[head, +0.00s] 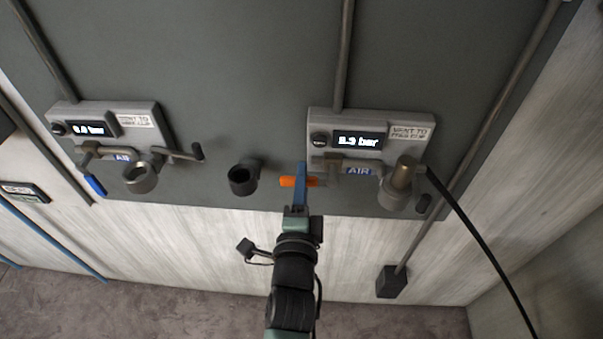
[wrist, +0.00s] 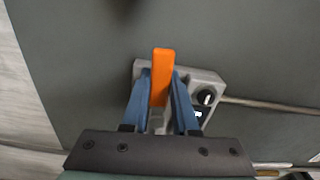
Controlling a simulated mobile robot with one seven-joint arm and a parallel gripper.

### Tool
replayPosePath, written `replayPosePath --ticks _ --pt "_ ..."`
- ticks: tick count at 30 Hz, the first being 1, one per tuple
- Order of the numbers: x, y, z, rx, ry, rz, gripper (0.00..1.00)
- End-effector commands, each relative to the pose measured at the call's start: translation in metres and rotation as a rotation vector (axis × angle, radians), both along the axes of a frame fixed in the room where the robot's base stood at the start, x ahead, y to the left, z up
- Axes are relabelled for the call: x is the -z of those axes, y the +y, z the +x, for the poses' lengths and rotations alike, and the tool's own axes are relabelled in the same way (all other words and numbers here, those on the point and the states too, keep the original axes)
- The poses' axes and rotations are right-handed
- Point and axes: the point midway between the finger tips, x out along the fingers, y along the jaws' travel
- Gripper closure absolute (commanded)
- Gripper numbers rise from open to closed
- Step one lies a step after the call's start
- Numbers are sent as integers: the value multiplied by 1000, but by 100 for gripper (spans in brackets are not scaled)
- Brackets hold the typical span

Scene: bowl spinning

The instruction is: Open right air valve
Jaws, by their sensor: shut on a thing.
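The right air unit (head: 371,124) is a grey box on the wall panel, with a lit display (head: 357,140) whose first digit is hard to read. Its label (head: 359,171) says AIR. The valve's orange handle (head: 288,181) sticks out sideways at the unit's lower left. My gripper (head: 301,170) is shut on the orange handle, partly covering it in the head view. In the wrist view the orange handle (wrist: 162,75) lies between the two blue fingers of my gripper (wrist: 160,77), and its end reaches past the fingertips.
A hose connector (head: 403,172) sits in the right unit's socket, with a black hose (head: 487,248) trailing down right. A similar left unit (head: 105,114) has a blue handle (head: 95,185). An empty dark holder (head: 242,179) stands between the units.

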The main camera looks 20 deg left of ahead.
Motion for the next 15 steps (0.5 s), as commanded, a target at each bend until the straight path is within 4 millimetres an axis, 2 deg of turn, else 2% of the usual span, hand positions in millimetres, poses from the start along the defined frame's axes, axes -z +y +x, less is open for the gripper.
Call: replayPosePath --ticks 15 --pt "-5 0 0 0 26 91 100"
